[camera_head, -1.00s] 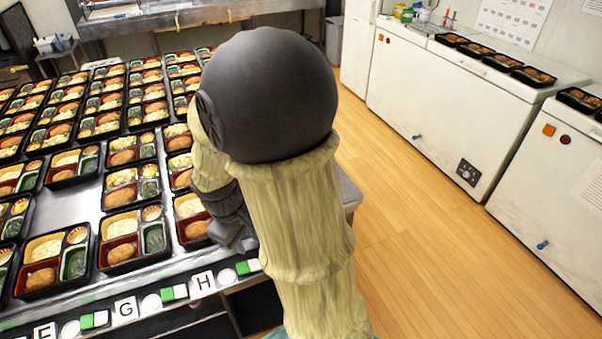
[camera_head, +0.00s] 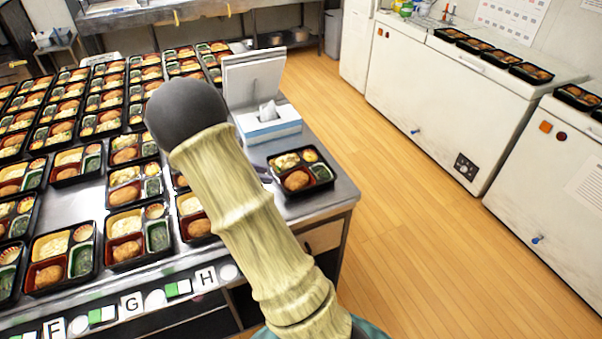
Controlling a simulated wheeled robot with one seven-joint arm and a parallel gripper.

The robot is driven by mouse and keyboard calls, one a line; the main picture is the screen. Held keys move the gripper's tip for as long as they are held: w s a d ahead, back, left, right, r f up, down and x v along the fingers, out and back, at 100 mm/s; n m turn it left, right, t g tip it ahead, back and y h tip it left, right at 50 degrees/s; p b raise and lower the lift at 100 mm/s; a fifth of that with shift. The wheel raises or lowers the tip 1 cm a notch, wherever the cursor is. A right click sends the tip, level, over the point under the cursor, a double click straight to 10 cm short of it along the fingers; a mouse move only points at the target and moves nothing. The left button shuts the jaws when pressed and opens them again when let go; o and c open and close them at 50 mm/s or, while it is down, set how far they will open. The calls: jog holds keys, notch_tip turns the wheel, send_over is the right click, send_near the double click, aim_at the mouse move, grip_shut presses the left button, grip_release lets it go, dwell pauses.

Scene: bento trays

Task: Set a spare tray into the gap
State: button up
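A black bento tray (camera_head: 311,189) with a brown fried piece, pale food and greens sits apart on the right part of the metal table, in front of a tissue box. The filled trays stand in rows on the left. A bare patch of metal, the gap (camera_head: 76,206), shows among them, with trays in front, behind and at both sides. My gripper (camera_head: 264,173) is almost wholly hidden behind my arm. Only a small dark part shows at the left edge of the lone tray. I cannot tell whether it touches the tray or how its fingers stand.
A blue and white tissue box (camera_head: 268,125) and a pale upright panel (camera_head: 253,78) stand behind the lone tray. Letter cards, such as H (camera_head: 206,278), line the front edge. More trays lie on the white freezers (camera_head: 450,105) at the right. The wooden floor between is clear.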

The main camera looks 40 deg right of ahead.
jog(key=p, duration=0.1)
send_near(312, 185)
jog(key=shift+s+d+f, duration=0.15)
jog(key=shift+d, duration=0.3)
jog(key=shift+s+d+f, duration=0.1)
jog(key=shift+s+d, duration=0.05)
jog(key=shift+d, duration=0.25)
jog(key=shift+d+f, duration=0.3)
jog(key=shift+d, duration=0.1)
jog(key=shift+s, duration=0.1)
jog(key=shift+s+d+f, duration=0.1)
jog(key=shift+d, duration=0.15)
jog(key=p+x, duration=0.1)
jog(key=x, duration=0.3)
jog(key=shift+d+f, duration=0.15)
jog(key=shift+f, duration=0.25)
grip_shut()
